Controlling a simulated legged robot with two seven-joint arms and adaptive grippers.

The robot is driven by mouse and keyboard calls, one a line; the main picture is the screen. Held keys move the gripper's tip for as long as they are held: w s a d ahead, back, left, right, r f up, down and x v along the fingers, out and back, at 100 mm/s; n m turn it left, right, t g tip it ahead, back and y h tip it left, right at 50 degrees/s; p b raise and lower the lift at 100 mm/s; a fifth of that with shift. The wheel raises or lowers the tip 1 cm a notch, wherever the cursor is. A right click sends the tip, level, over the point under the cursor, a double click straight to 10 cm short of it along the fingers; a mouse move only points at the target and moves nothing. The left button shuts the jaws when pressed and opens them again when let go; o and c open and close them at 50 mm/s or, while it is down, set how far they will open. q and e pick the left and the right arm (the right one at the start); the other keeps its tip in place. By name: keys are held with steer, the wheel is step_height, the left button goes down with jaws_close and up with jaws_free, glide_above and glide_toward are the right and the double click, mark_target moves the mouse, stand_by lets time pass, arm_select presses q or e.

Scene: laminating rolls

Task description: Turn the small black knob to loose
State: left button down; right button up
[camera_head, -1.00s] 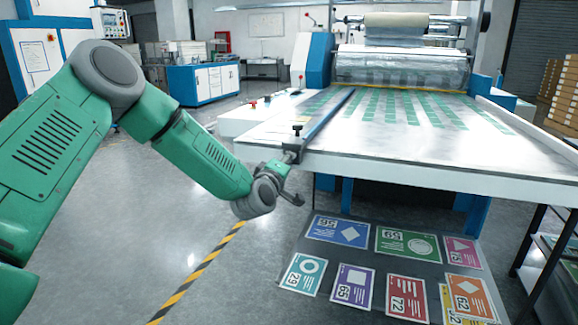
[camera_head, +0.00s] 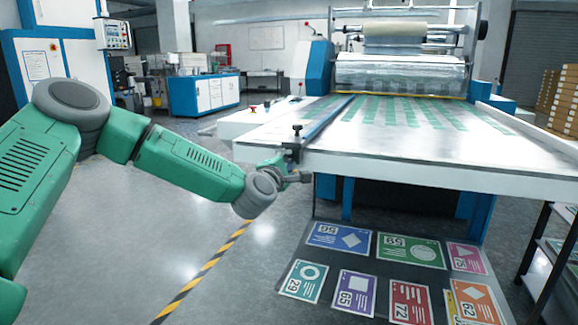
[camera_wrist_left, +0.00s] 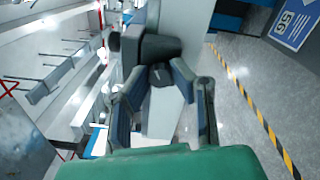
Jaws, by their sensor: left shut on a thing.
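My left gripper (camera_head: 293,174) is at the near end of the blue guide rail (camera_head: 324,120), on the left edge of the white table. In the left wrist view its two fingers (camera_wrist_left: 160,82) close on a small black knob (camera_wrist_left: 160,73) at the face of a dark end block (camera_wrist_left: 158,48). In the head view the gripper hides this knob. Another dark knob (camera_head: 297,128) stands upright on top of the end block, above the gripper and apart from it. The knob's turned position cannot be read. My right gripper is not in view.
The white table (camera_head: 450,170) stretches right towards the laminating rolls (camera_head: 400,72). Several colored printed cards (camera_head: 338,237) lie on a dark surface below the table edge. A black-and-yellow floor stripe (camera_head: 205,270) runs below my left arm. Open floor lies to the left.

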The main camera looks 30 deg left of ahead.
arm_select(q)
steer(key=shift+s+a+f, duration=0.1)
steer(key=shift+a+f, duration=0.05)
steer(key=shift+f, duration=0.25)
steer(key=c, duration=1.4)
jaws_free()
steer(key=shift+a, duration=0.15)
steer(key=shift+r, duration=0.1)
steer(key=shift+s+d, duration=0.25)
steer(key=shift+s, duration=0.25)
steer(key=v, duration=1)
steer(key=shift+s, duration=0.45)
